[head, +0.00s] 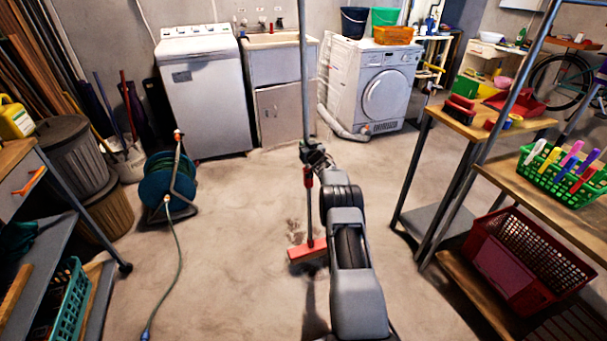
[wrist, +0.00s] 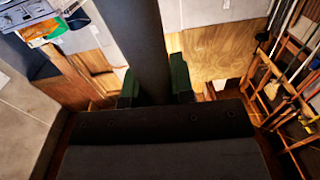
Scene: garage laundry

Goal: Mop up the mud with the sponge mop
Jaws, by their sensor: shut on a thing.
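The sponge mop has a long grey pole (head: 305,70) and a red head (head: 308,250). It stands nearly upright, with its head low at the concrete floor. My gripper (head: 313,157) is shut on the pole below its middle. In the wrist view, the dark pole (wrist: 147,45) runs between the green-padded fingers of my gripper (wrist: 155,88). Faint dark mud (head: 295,232) marks the floor just behind the mop head. More dark marking shows around the head, partly hidden by the head and my arm. I cannot tell whether the head touches the floor.
A hose reel (head: 168,183) stands at left, its hose (head: 177,255) trailing forward across the floor. A wooden-topped shelf unit (head: 490,125) with a red crate (head: 510,262) stands at right. A washing machine (head: 203,95), sink cabinet (head: 282,95) and dryer (head: 372,90) line the back. The middle floor is clear.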

